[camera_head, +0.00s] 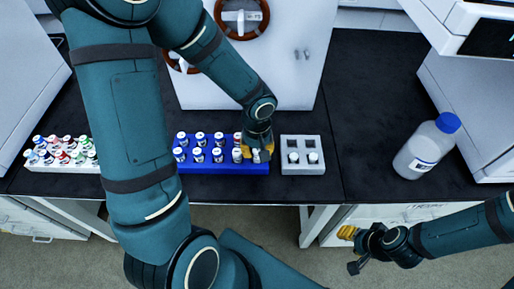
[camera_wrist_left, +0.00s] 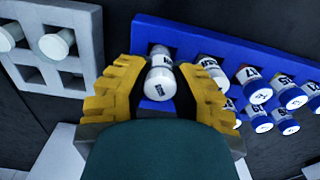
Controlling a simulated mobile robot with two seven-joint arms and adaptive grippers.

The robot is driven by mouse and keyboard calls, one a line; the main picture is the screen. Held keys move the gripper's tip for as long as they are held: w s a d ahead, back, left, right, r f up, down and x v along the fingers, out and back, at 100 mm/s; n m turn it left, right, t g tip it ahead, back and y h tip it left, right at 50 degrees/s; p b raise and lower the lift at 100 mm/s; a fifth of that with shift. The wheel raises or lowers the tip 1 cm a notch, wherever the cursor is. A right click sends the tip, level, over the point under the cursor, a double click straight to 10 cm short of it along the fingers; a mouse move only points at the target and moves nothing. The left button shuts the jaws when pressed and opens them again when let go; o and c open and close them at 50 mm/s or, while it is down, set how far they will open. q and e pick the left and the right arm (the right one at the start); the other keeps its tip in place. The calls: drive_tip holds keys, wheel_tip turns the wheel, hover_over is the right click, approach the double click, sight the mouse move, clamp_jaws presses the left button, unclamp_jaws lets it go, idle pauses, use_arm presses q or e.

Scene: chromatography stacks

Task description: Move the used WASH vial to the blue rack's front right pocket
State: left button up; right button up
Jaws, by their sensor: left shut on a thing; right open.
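My left gripper (camera_head: 256,150) is over the rack's right end, shut on a white vial (camera_head: 256,156). In the left wrist view the yellow fingers stand on both sides of this vial (camera_wrist_left: 160,82), at the end of the blue rack (camera_wrist_left: 150,30). The vial is at the front right pocket; I cannot tell whether it is fully seated. Its label is too small to read. My right gripper (camera_head: 350,250) is open and empty, in front of the bench.
A grey rack (camera_head: 302,140) just right of the blue rack has two vials in its front pockets and empty back pockets. A white rack (camera_head: 60,168) with colored caps is at the left. A blue-capped bottle (camera_head: 424,150) stands at the right. Bench between is clear.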

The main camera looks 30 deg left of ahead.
use_arm(q)
drive_tip(key=shift+f, duration=0.5)
idle(0.3)
drive_tip(key=o, duration=1.4)
drive_tip(key=shift+c, duration=0.2)
drive_tip(key=shift+r, duration=0.1)
drive_tip(key=shift+s+r+p, duration=0.1)
drive_tip(key=shift+r+p, duration=0.75)
drive_tip(key=shift+r, duration=0.25)
drive_tip(key=shift+r+p, duration=1.55)
drive_tip(key=shift+r, duration=0.8)
